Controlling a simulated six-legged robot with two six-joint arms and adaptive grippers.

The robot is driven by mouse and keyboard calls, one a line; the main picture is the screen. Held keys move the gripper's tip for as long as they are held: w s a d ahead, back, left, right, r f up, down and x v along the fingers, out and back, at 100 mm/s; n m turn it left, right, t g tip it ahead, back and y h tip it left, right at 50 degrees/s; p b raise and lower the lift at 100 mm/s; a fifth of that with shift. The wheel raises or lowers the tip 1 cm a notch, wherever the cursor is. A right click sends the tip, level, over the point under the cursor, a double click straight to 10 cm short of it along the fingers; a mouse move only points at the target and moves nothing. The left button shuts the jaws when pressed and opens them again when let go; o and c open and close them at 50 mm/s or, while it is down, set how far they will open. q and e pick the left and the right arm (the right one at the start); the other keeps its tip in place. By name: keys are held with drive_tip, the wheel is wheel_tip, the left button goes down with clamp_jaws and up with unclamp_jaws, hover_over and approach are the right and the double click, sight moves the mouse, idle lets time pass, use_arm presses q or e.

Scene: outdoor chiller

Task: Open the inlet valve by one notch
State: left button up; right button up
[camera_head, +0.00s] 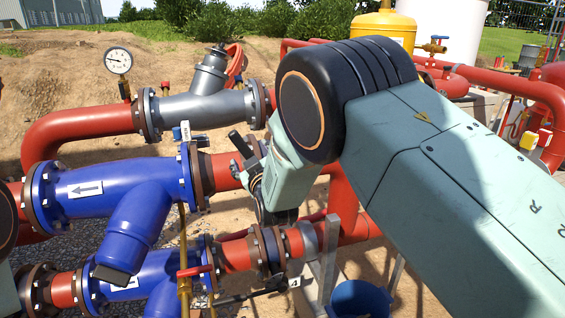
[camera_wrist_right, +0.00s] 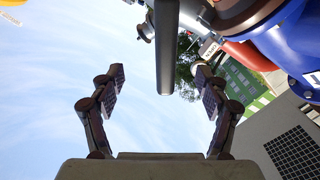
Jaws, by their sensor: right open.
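My right gripper (camera_head: 247,160) reaches in from the right to the red pipe behind the upper blue strainer in the head view. In the right wrist view it is open (camera_wrist_right: 160,78), its two fingers spread apart. A grey bar-shaped handle (camera_wrist_right: 166,55) comes down from the top between the fingers. In the head view my arm and gripper hide most of that spot. My left gripper is not in view.
The upper blue strainer (camera_head: 110,187) has a white arrow plate. A lower valve (camera_head: 262,250) and pipe run beneath it. A pressure gauge (camera_head: 118,60) stands upper left. A grey strainer (camera_head: 205,108) lies behind. A blue bucket (camera_head: 360,300) sits on the ground.

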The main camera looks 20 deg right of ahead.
drive_tip(key=s+p, duration=0.1)
drive_tip(key=s, duration=0.2)
idle(0.4)
wheel_tip(320, 180, up, 10)
idle(0.4)
drive_tip(key=shift+s, duration=0.1)
